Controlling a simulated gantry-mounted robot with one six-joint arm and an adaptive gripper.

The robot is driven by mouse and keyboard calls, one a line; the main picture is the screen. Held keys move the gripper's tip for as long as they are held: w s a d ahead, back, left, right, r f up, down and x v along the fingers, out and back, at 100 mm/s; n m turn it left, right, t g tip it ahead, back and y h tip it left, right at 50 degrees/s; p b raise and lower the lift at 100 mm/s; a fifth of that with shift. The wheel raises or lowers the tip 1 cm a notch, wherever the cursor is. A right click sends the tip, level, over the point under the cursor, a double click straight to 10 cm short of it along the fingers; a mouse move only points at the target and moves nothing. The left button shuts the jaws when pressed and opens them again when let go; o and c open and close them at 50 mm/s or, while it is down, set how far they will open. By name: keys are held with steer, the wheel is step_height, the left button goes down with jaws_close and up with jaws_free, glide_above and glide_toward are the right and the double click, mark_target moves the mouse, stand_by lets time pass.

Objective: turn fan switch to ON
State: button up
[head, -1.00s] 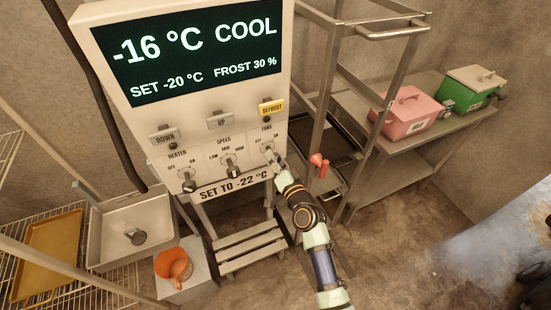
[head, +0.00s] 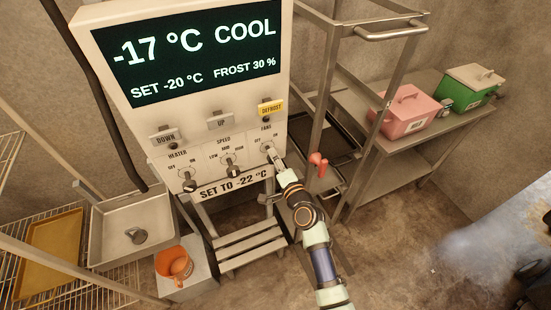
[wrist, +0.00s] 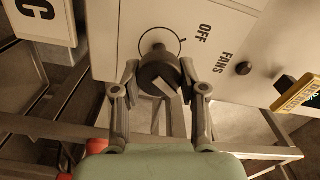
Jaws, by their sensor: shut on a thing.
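The fan switch is a dark round knob (wrist: 158,72) under the FANS label, at the lower right of the white control panel (head: 205,130). In the head view the knob (head: 267,147) is partly covered by my gripper (head: 275,157). In the wrist view my gripper (wrist: 160,76) has one finger on each side of the knob and is shut on it. The OFF label (wrist: 203,33) is readable beside the dial. The ON label is not readable, and I cannot tell for sure which mark the knob points to.
Heater knob (head: 189,182) and speed knob (head: 232,171) sit left on the same panel. The defrost button (head: 271,108) is above. The screen (head: 190,50) reads -17 °C, COOL. A metal rack (head: 322,90) stands close on the right; a slatted step stool (head: 245,243) is below.

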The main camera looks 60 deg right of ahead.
steer(key=o, duration=1.2)
steer(key=shift+c, duration=0.2)
steer(key=shift+s, duration=0.1)
steer(key=v, duration=1.2)
